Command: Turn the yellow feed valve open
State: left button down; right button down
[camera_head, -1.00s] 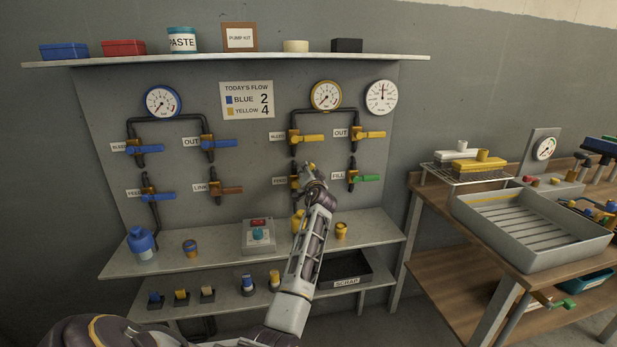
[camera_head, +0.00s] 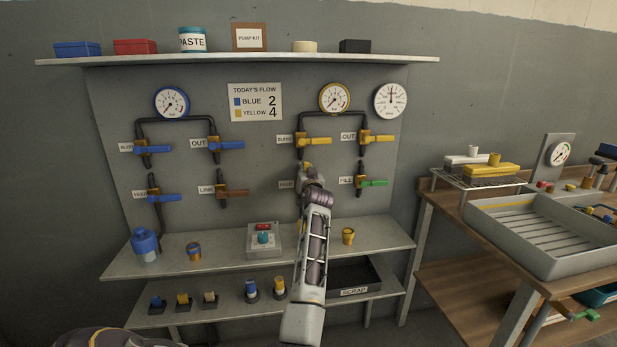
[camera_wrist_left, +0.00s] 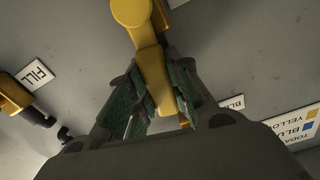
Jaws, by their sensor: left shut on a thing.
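The yellow feed valve is on the grey panel, below the yellow bleed valve (camera_head: 312,140); in the head view my left arm hides most of it. My left gripper (camera_head: 308,172) is at this valve. In the left wrist view the valve's yellow lever (camera_wrist_left: 153,72) runs from its round hub (camera_wrist_left: 131,12) down between the fingers. The left gripper (camera_wrist_left: 158,105) is shut on the lever. The lever appears turned away from level, but its exact angle is hard to tell. My right gripper is not in view.
The green-handled fill valve (camera_head: 373,183) is close on the right, and the yellow out valve (camera_head: 378,139) is above it. Blue valves are on the left of the panel. A shelf (camera_head: 215,268) below holds a control box (camera_head: 263,240). A workbench (camera_head: 455,215) stands at the right.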

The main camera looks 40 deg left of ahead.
pick_arm(q)
jog(key=shift+s+a+f+n+b, duration=0.15)
jog(key=shift+s+a+n+b, duration=0.2)
jog(key=shift+n, duration=0.55)
jog(key=c, duration=1.3)
grip_release()
jog(key=shift+s, duration=0.1)
jog(key=shift+v, duration=3.75)
